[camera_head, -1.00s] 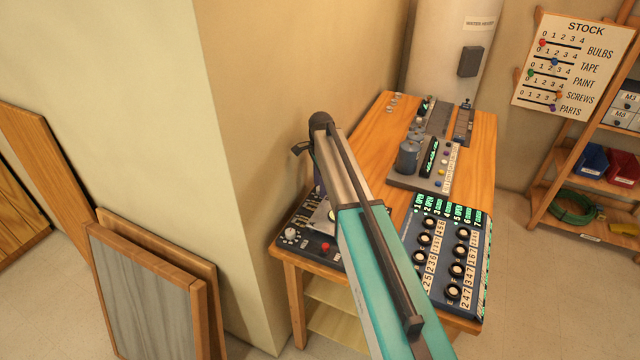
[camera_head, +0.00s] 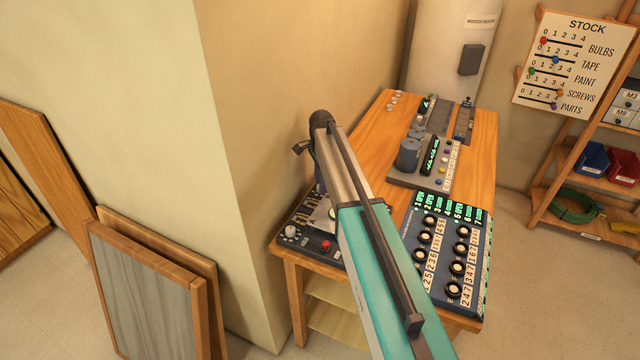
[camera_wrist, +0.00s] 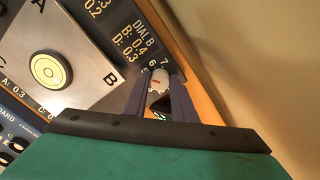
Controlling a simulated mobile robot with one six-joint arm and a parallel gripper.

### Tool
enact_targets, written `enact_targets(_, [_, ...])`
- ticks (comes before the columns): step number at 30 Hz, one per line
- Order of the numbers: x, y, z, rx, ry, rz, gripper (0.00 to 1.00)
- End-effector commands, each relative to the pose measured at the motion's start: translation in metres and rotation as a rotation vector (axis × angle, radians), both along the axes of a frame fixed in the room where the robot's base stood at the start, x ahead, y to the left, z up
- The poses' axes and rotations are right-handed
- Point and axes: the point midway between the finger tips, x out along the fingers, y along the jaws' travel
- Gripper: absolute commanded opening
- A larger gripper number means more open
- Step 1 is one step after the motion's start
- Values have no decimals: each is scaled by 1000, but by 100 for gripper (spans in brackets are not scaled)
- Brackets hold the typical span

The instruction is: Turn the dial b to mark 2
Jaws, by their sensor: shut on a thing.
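Dial b (camera_wrist: 159,80) is a small pale knob with a red line on it, in the wrist view. It sits beside the printed label "DIAL B" and several numbers, of which 6 and 7 can be read. My gripper (camera_wrist: 160,85) is shut on the dial, one dark finger on each side. Mark 2 cannot be made out. In the head view my arm hides the dial and the gripper tips. The dial's panel (camera_head: 319,245) shows in part at the table's near left corner.
A silver plate with a round yellow-green level (camera_wrist: 48,70) lies beside the dial. A wall stands close on the dial's other side. A blue panel (camera_head: 482,275) with several black knobs and a grey unit with a cylinder (camera_head: 409,153) share the wooden table (camera_head: 372,140).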

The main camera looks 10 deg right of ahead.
Motion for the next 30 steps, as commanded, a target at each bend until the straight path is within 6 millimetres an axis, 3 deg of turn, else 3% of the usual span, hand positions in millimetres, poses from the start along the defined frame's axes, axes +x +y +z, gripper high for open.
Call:
enact_targets(11, [3, 0, -1, 3, -9, 230, 2])
enact_targets(30, [4, -1, 1, -1, -11, 813, 2])
